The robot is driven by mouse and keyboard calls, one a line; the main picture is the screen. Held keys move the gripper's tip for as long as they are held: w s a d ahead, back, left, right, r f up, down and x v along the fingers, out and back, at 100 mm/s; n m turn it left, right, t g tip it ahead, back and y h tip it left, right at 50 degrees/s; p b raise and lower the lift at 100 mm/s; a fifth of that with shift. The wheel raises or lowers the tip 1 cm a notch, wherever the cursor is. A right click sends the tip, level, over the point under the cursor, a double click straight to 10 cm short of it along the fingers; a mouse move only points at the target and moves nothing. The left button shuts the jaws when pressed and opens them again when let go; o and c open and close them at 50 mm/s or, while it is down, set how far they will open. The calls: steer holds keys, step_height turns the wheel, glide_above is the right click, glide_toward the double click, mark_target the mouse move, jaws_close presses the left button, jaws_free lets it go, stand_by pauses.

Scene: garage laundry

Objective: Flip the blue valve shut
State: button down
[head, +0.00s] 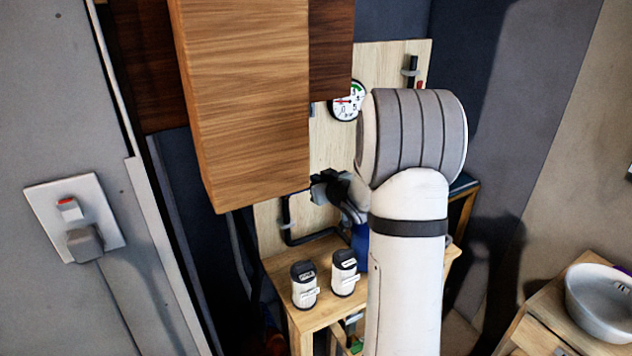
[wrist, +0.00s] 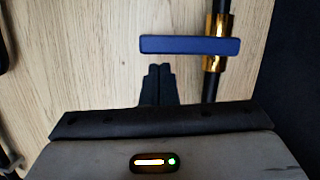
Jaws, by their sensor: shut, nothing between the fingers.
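The blue valve handle (wrist: 189,45) shows in the wrist view as a flat bar lying level. It crosses a black pipe (wrist: 224,12) at a brass valve body (wrist: 213,62) on its right end. The bar sits at about a right angle to the pipe. My gripper (wrist: 157,70) is shut and empty, its fingertips just below the handle's left part in the picture; a small gap shows between them. In the head view my gripper (head: 322,188) is by the wooden board, and my arm hides the valve.
A wooden cabinet (head: 245,100) hangs left of my arm. A round gauge (head: 346,101) is on the board (head: 385,58). Two lidded canisters, left (head: 304,286) and right (head: 344,272), stand on a small wooden table (head: 318,318) below my gripper. A white bowl (head: 600,300) is at right.

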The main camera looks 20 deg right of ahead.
steer(key=s+d+r, duration=0.1)
steer(key=s+r, duration=0.5)
steer(key=s, duration=0.4)
steer(key=s+a+f+g, duration=0.1)
steer(key=s+a+g, duration=0.3)
steer(key=s, duration=0.5)
steer(key=s+a+f+m+g+h, duration=0.1)
steer(key=s+a+g, duration=0.3)
steer(key=s+a, duration=0.3)
steer(key=s+a+f+m+g, duration=0.1)
steer(key=s+a+g, duration=0.3)
steer(key=s, duration=0.6)
steer(key=shift+s+a, duration=0.3)
steer(key=shift+a, duration=0.65)
